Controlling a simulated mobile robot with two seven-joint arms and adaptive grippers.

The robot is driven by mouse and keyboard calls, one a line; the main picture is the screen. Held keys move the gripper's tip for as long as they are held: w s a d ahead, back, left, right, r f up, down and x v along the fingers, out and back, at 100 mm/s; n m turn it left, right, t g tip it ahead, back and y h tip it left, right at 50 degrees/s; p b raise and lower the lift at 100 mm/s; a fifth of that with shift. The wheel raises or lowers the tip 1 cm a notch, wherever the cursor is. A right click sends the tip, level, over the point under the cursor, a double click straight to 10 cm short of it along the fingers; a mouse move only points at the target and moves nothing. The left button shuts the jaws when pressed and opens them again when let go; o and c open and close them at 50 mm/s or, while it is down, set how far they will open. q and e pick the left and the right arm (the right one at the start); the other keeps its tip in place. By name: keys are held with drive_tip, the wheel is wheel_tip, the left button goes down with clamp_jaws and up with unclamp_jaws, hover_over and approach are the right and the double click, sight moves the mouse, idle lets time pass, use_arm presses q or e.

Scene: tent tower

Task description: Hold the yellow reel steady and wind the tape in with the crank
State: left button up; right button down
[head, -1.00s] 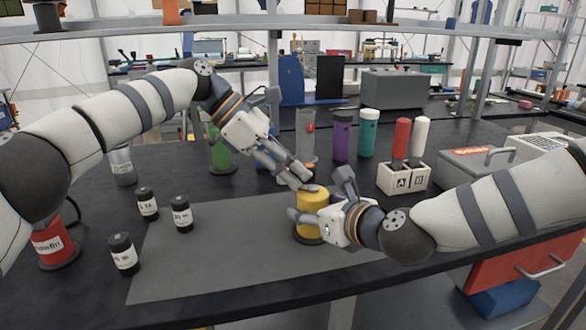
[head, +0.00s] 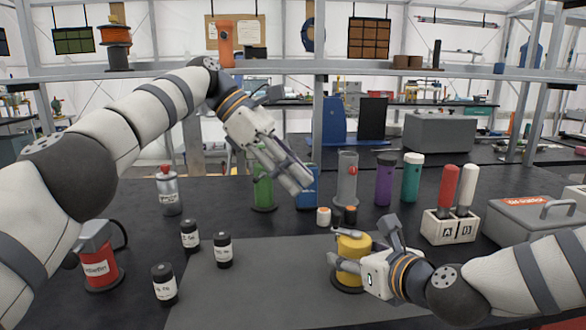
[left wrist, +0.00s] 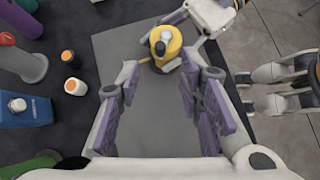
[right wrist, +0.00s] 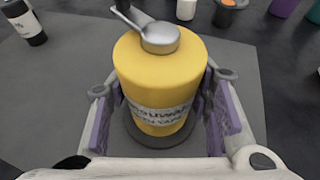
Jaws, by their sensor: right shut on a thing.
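The yellow reel (head: 353,246) stands upright on a dark round base on the grey mat. A silver crank (right wrist: 160,38) sits on its top, its arm pointing away to a dark knob, partly cut off. My right gripper (head: 352,268) is shut around the reel's sides; its pads flank the reel in the right wrist view (right wrist: 165,115). My left gripper (head: 300,185) is raised behind and left of the reel, clear of the crank. Its pads are wide apart and empty in the left wrist view (left wrist: 160,115). A small yellow strip (left wrist: 144,60) sticks out beside the reel; I cannot tell whether it is tape.
Several black-capped jars (head: 190,236) and a red container (head: 98,260) stand left. A green bottle (head: 263,185), an orange-topped white jar (head: 323,216) and a purple cylinder (head: 384,180) stand behind. A white A/B holder (head: 450,226) stands right.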

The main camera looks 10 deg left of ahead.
use_arm(q)
drive_tip(key=shift+v, duration=0.8)
